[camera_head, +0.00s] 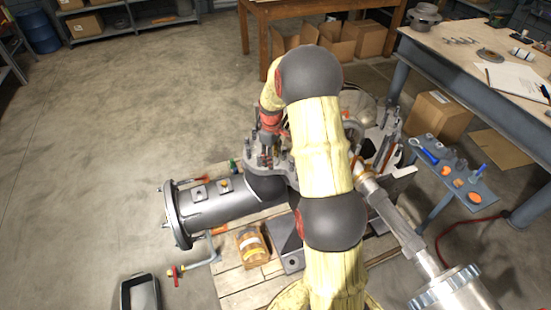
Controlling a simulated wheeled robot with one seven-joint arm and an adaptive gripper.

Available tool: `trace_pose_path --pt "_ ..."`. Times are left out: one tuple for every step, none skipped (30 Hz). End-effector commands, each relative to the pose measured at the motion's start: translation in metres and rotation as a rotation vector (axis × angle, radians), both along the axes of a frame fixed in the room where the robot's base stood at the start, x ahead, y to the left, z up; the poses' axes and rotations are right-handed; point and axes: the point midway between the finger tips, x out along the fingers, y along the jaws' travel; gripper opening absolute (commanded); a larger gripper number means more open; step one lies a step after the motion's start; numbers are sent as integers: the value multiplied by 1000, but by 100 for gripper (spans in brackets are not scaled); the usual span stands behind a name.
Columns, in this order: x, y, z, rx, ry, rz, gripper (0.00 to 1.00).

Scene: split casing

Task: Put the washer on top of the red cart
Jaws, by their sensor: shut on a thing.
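My gripper (265,157) is at the end of my arm, low over the grey split casing (210,205), near its upright studs. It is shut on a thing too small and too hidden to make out. I cannot pick out the washer with certainty; small parts around the jaws blend with the casing. No red cart shows in this view. A blue-grey cart (480,192) stands at the right with tools and small round parts on it. My arm hides the middle of the casing.
The casing rests on a wooden pallet (238,282). A shaft with a toothed wheel (455,290) lies at the lower right. A workbench (465,75) and cardboard boxes (437,117) stand at the right. A dark tray (139,293) is at the lower left. The left floor is clear.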

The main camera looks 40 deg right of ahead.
Motion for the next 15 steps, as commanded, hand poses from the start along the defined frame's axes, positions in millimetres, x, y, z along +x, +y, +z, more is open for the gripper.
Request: trace_pose_path --pt "4 -1 3 -1 1 67 10" --pt "5 -1 5 -2 1 107 10" --pt "6 -1 7 -2 4 156 10" --pt "5 -1 8 -1 6 190 10" --pt "5 -1 9 0 9 221 10" --pt "4 0 8 2 14 258 10" --pt "3 0 8 2 16 281 10" --pt "3 0 8 3 18 301 10" --pt "2 1 8 4 20 324 10" --pt "2 1 8 5 21 339 10" --pt "2 1 8 5 22 349 10" --pt "2 1 8 5 22 360 10" --pt "2 1 8 5 22 366 10" --pt "2 1 8 5 22 370 10" --pt "2 1 8 5 22 372 10"
